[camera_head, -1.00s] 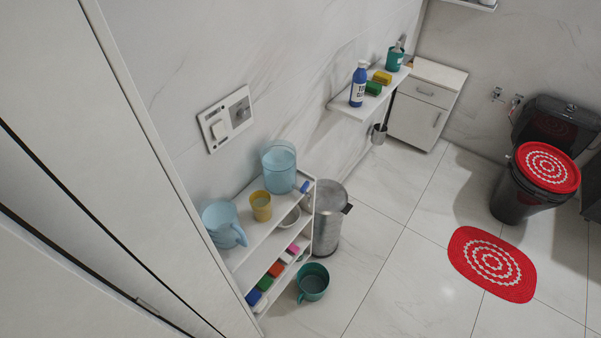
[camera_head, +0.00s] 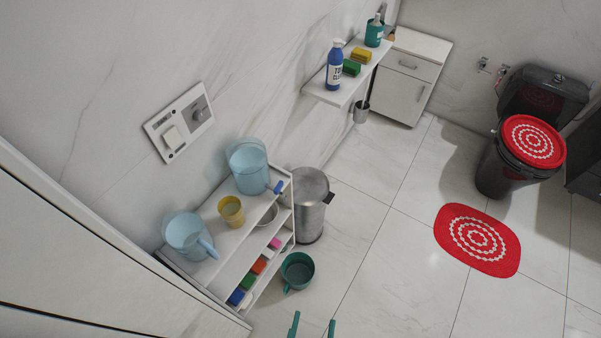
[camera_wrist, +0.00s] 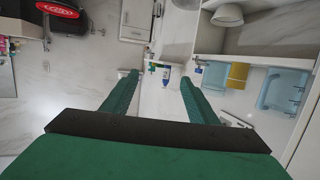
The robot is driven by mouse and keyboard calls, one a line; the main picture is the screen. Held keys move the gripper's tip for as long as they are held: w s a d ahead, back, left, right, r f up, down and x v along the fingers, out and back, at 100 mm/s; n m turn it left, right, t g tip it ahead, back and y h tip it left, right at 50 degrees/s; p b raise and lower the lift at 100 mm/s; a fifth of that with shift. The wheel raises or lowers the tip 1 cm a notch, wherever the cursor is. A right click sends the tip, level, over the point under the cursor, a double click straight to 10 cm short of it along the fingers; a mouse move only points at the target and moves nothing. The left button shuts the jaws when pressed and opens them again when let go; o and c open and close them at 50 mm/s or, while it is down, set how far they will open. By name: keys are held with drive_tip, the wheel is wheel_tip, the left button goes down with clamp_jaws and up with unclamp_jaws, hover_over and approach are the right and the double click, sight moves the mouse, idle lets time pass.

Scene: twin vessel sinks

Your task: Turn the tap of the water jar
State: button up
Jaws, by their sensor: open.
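The water jar (camera_head: 247,166) is a light blue, see-through container on the top of a white rack. Its small dark blue tap (camera_head: 279,186) sticks out at the right edge of the rack top. In the wrist view, which is upside down, the jar (camera_wrist: 214,76) and its tap (camera_wrist: 198,69) lie right of the fingers. My gripper (camera_head: 312,327) shows only its two green fingertips at the bottom edge of the head view, apart and empty. It is well below and right of the jar, touching nothing. The wrist view shows both fingers (camera_wrist: 159,80) spread.
A yellow cup (camera_head: 231,210) and a light blue pitcher (camera_head: 189,235) share the rack top. A metal bin (camera_head: 310,203) stands close beside the rack, with a green pot (camera_head: 297,270) on the floor. Open floor lies right, with a red mat (camera_head: 477,240).

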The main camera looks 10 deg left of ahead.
drive_tip(key=w+a+r+m+t+y, duration=0.1)
drive_tip(key=w+a, duration=0.3)
drive_tip(key=w, duration=0.5)
drive_tip(key=w+a+r+m+t+y, duration=0.15)
drive_tip(key=w+a, duration=0.25)
drive_tip(key=w, duration=0.5)
drive_tip(key=w+a+r+m+y, duration=0.15)
drive_tip(key=w+a, duration=0.25)
drive_tip(key=w, duration=0.5)
drive_tip(key=w+a+r+n+g+y, duration=0.3)
drive_tip(key=w+a+r+n+y, duration=0.3)
drive_tip(key=w+r, duration=0.4)
drive_tip(key=w+a+r+n+g+y, duration=0.45)
drive_tip(key=w+a+r, duration=0.35)
drive_tip(key=w+r, duration=0.2)
drive_tip(key=n+g+h, duration=0.9)
drive_tip(key=g+h, duration=0.1)
drive_tip(key=h, duration=0.5)
approach(279, 186)
drive_tip(key=shift+y, duration=0.25)
drive_tip(key=f, duration=0.8)
drive_tip(key=shift+w+d+f, duration=0.1)
drive_tip(key=shift+w+f, duration=0.05)
drive_tip(key=shift+w, duration=0.05)
